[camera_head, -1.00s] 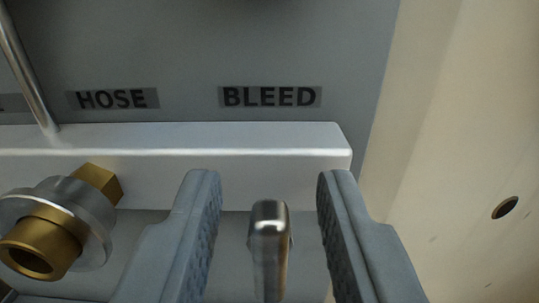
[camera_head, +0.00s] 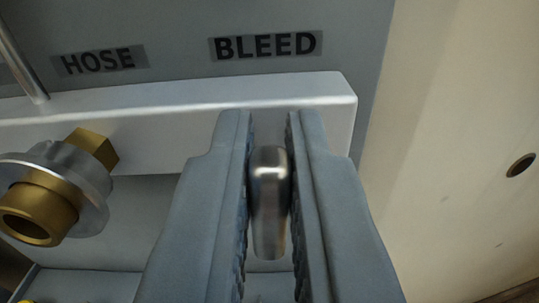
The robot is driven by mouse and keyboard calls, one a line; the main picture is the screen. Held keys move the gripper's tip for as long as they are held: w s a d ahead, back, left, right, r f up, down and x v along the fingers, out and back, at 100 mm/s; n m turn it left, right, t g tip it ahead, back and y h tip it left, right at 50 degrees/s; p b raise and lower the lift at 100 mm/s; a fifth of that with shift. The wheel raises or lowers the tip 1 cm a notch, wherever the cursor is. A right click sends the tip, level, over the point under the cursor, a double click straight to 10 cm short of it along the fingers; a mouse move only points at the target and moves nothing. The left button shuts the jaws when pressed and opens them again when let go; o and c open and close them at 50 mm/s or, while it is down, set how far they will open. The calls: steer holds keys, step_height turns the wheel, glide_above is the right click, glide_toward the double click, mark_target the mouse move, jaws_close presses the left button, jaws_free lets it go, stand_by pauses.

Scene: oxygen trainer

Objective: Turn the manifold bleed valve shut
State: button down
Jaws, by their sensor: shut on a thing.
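The bleed valve's metal handle (camera_head: 269,205) is a small rounded silver lever below the BLEED label (camera_head: 266,46). It stands in front of the right end of the silver manifold bar (camera_head: 150,108). My gripper (camera_head: 268,125) has its two grey ribbed fingers on either side of the handle, closed on it. The handle's stem and the valve body behind it are hidden by the handle and fingers.
A brass and steel hose fitting (camera_head: 48,200) sticks out at the left, under the HOSE label (camera_head: 99,60). A thin metal rod (camera_head: 22,60) rises at the upper left. A cream wall (camera_head: 450,150) with a dark hole (camera_head: 521,165) stands at the right.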

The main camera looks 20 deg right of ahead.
steer(key=m, duration=0.3)
steer(key=shift+d+f+m, duration=0.1)
steer(key=shift+d+m, duration=0.05)
steer(key=shift+m, duration=0.25)
step_height(320, 180, down, 2)
steer(key=m, duration=2.7)
steer(key=shift+f, duration=0.15)
steer(key=m, duration=0.4)
steer(key=shift+a, duration=0.2)
steer(key=shift+m, duration=0.4)
steer(key=c, duration=1.5)
jaws_free()
